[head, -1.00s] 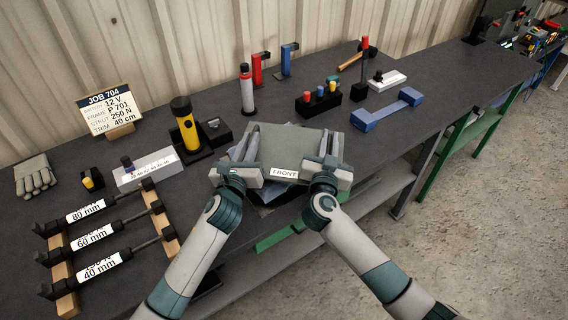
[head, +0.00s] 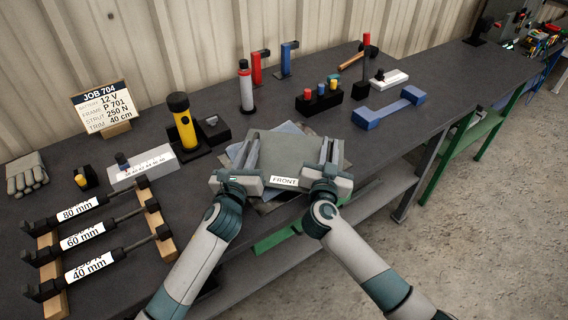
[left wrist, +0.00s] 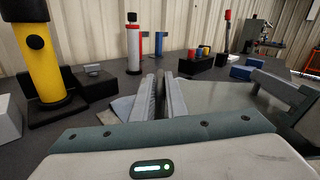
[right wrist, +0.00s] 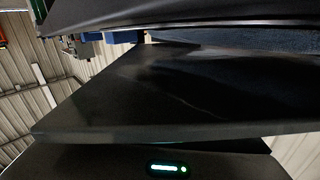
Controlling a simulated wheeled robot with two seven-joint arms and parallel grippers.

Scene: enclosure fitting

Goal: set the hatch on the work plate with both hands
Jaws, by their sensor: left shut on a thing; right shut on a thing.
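The hatch (head: 287,152) is a flat grey-green panel with a white FRONT label on its near edge. It lies between my two grippers, roughly level, over the bench's front part. My left gripper (head: 246,153) is shut on its left side, and my right gripper (head: 328,152) is shut on its right side. In the left wrist view, the fingers (left wrist: 162,98) pinch the hatch (left wrist: 222,98). A bluish-grey sheet (head: 291,127), perhaps part of the work plate, shows beneath the hatch. Whether they touch is hidden. The right wrist view is mostly filled by a dark panel I cannot identify.
A yellow torch (head: 184,125) and a black block stand left of the hatch. A red-and-white bottle (head: 246,88) stands behind. Labelled struts (head: 90,237) lie on a rack at left.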

